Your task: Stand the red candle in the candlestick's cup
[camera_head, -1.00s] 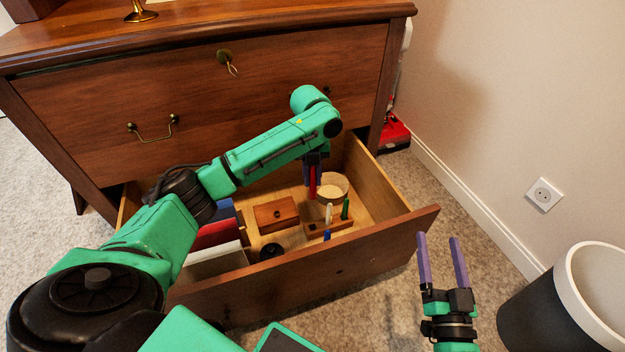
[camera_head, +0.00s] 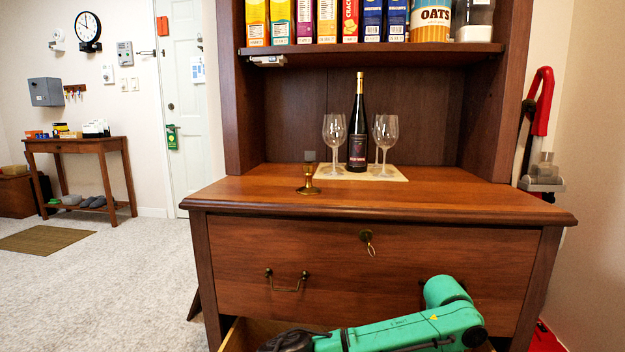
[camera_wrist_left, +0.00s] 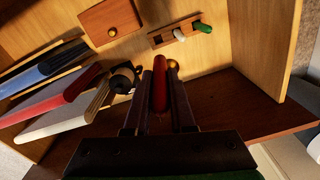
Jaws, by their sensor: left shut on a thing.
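The brass candlestick (camera_head: 308,183) stands upright on the hutch counter, left of the bottle and glasses, in the head view. Its cup is small at this distance, and I cannot see inside it. The red candle (camera_wrist_left: 160,92) shows in the left wrist view, between the fingers of my left gripper (camera_wrist_left: 160,80), which is shut on it. The gripper and candle are over the open drawer. In the head view my left arm shows at the bottom, but its gripper and the candle are out of frame. My right gripper is not in view.
A shelf (camera_head: 400,50) with boxes hangs above.

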